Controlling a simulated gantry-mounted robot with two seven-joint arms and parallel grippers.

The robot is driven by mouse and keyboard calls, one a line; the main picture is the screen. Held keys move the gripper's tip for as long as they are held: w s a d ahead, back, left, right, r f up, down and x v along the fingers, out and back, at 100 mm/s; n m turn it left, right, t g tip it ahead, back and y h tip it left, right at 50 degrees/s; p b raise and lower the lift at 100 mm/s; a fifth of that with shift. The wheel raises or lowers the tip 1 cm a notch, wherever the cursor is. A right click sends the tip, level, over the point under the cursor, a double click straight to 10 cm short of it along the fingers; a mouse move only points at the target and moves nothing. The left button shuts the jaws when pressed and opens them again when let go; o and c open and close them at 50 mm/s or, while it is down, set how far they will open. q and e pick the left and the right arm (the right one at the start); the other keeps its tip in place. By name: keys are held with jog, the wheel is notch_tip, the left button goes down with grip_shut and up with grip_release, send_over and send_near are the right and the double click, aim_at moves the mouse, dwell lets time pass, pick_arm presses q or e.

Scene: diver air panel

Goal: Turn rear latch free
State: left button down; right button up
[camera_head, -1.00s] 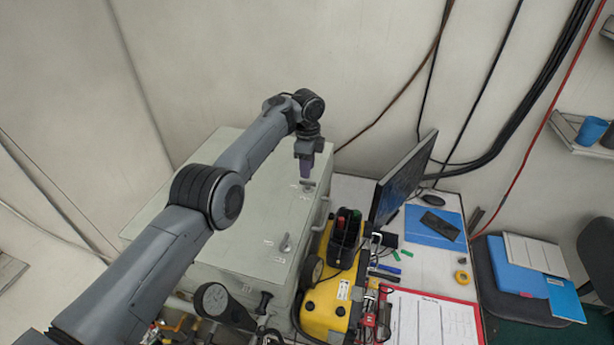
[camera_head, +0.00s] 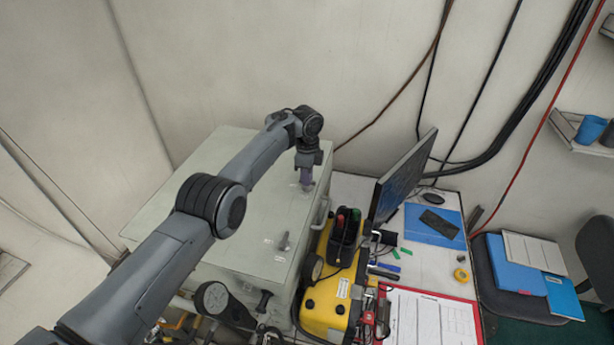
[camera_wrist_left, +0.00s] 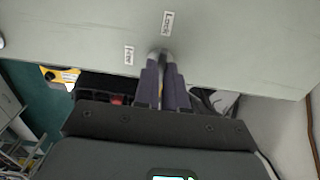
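My right gripper is not in view.
A second latch (camera_head: 284,241) is nearer the front of the cabinet top. A yellow case (camera_head: 325,308) and a black tool holder (camera_head: 343,238) stand right of the cabinet. A monitor (camera_head: 402,178) stands behind them. The rear wall is close behind the arm.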

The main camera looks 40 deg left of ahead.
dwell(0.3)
pick_arm(q)
jog(key=shift+r+n+p, duration=0.2)
jog(key=shift+n+p, duration=0.5)
jog(key=shift+p, duration=0.3)
jog(key=n+p, duration=0.2)
jog(key=shift+p, duration=0.3)
jog(key=n+p, duration=0.2)
jog(key=n, duration=0.1)
jog(key=shift+d+n, duration=0.1)
jog(key=shift+n, duration=0.3)
jog(key=n+p, duration=0.1)
jog(key=n, duration=0.1)
jog(key=shift+f+n, duration=0.1)
jog(key=shift+n, duration=0.3)
jog(key=n, duration=0.2)
jog(key=shift+n+p, duration=0.35)
jog(key=shift+n, duration=0.05)
jog(key=n, duration=0.3)
jog(key=shift+f, duration=0.1)
jog(key=shift+n, duration=1.1)
